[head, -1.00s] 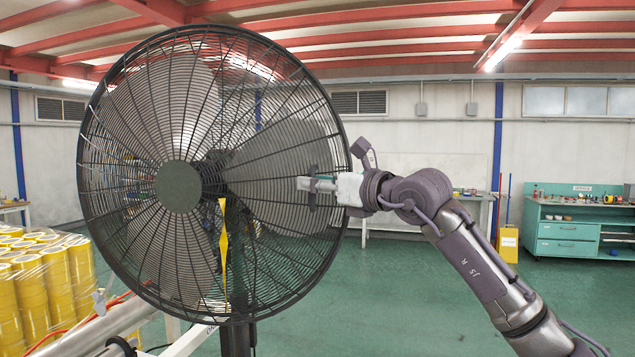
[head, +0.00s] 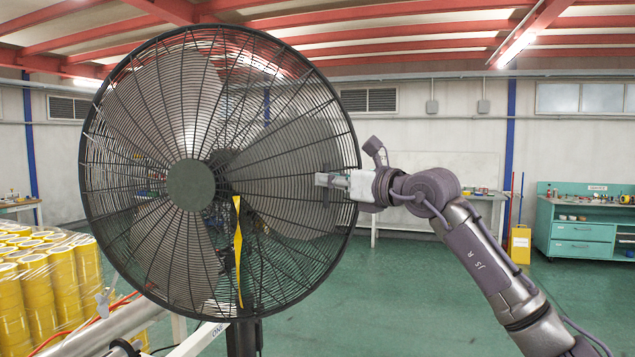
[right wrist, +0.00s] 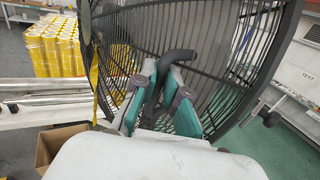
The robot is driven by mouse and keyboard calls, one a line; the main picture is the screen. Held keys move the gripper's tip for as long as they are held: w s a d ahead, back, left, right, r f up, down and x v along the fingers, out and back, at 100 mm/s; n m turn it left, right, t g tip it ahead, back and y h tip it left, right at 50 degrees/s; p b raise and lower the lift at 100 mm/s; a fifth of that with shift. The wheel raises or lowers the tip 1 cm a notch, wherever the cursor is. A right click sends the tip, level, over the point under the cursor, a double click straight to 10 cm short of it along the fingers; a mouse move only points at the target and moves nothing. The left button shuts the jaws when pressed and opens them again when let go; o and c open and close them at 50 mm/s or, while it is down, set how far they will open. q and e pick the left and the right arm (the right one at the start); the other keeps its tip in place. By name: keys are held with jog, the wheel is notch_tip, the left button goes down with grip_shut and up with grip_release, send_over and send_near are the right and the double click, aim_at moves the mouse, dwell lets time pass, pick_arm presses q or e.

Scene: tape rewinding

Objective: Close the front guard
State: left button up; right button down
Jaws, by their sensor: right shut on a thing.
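The large black fan has a round wire front guard (head: 190,185) with a grey centre disc, facing me in the head view. It also shows in the right wrist view (right wrist: 130,35). My right gripper (head: 325,180) is at the guard's right side, just inside the rim. In the right wrist view its two green-padded fingers (right wrist: 162,90) are shut on a dark curved handle (right wrist: 178,57) at the guard. I cannot tell whether the guard's rim touches the rear cage. My left gripper is not in view.
A yellow ribbon (head: 238,250) hangs at the fan. Wrapped yellow rolls (head: 50,290) stand at lower left, near a metal roller (head: 110,330). A teal workbench (head: 585,230) is far right. A cardboard box (right wrist: 55,145) shows in the wrist view.

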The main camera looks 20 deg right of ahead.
jog(key=shift+d+r, duration=0.15)
jog(key=shift+d, duration=0.05)
jog(key=c, duration=1.6)
grip_release()
jog(key=shift+c, duration=0.2)
jog(key=o, duration=0.4)
jog(key=shift+w+d, duration=0.25)
jog(key=shift+w, duration=0.05)
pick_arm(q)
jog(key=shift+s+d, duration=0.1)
pick_arm(e)
jog(key=shift+o, duration=0.2)
jog(key=shift+f, duration=0.25)
jog(key=shift+s, duration=0.1)
jog(key=v, duration=1.2)
